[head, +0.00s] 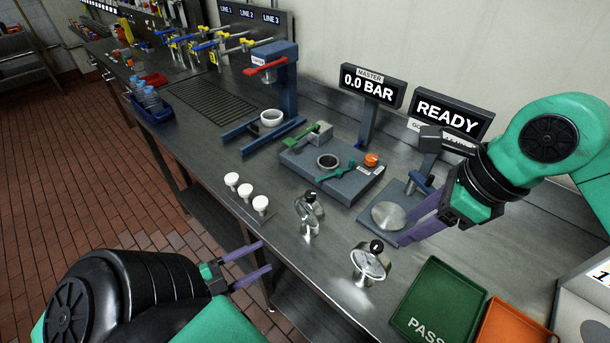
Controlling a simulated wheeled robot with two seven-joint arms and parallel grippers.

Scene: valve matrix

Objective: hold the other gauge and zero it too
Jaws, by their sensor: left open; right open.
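Two round metal gauges with black top knobs stand on the steel bench in the head view. One gauge (308,212) is near the bench's front edge, seen nearly edge-on. The other gauge (370,264) is further right, its pale dial tilted upward. My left gripper (266,256) is open and empty at the front edge, left of both gauges. My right gripper (401,230) is open, its purple fingers beside a round silver disc (388,215), above and right of the right gauge. Neither gripper touches a gauge.
A grey fixture block (333,188) with a ring, green lever and orange button sits behind the gauges. The master display (369,87) reads 0.0 BAR; another (446,115) reads READY. Three white knobs (245,190) stand left. A green PASS tray (437,300) and orange tray (513,325) lie right.

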